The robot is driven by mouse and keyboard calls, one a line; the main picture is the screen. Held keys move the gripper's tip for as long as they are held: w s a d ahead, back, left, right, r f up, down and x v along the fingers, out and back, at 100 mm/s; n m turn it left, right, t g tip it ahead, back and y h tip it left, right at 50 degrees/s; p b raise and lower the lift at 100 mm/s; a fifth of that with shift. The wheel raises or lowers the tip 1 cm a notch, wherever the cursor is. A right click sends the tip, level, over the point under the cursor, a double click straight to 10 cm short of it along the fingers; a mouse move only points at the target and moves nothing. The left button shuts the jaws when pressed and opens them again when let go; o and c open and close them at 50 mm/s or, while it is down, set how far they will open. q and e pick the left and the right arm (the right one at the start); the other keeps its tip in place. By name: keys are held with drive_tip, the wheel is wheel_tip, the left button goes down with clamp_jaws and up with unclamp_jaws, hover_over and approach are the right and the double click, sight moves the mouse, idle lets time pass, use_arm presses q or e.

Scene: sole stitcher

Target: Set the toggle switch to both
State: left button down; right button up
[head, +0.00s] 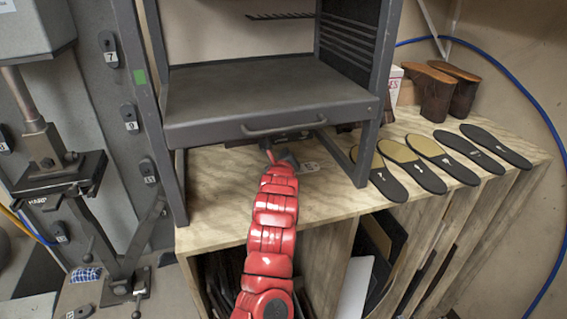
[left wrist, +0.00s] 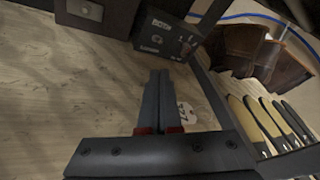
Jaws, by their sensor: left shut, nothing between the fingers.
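A dark control box (left wrist: 155,32) with small pale labels shows at the top of the left wrist view. A small toggle switch (left wrist: 183,46) seems to sit on its face; its lever position is too small to tell. My red left arm reaches under the grey drawer in the head view, where my left gripper (head: 281,157) is partly hidden. In the left wrist view my left gripper (left wrist: 159,76) is shut and empty. Its fingertips point toward the box, apparently short of it. My right gripper is not in view.
The grey drawer (head: 260,100) and its frame legs stand closely around my left gripper. A white tag (left wrist: 186,112) lies beside the fingers. Several shoe soles (head: 425,150) and brown boots (head: 436,90) are to the right on the wooden bench (head: 215,205).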

use_arm(q)
drive_tip(key=shift+b+v, duration=0.95)
drive_tip(key=shift+v, duration=1.95)
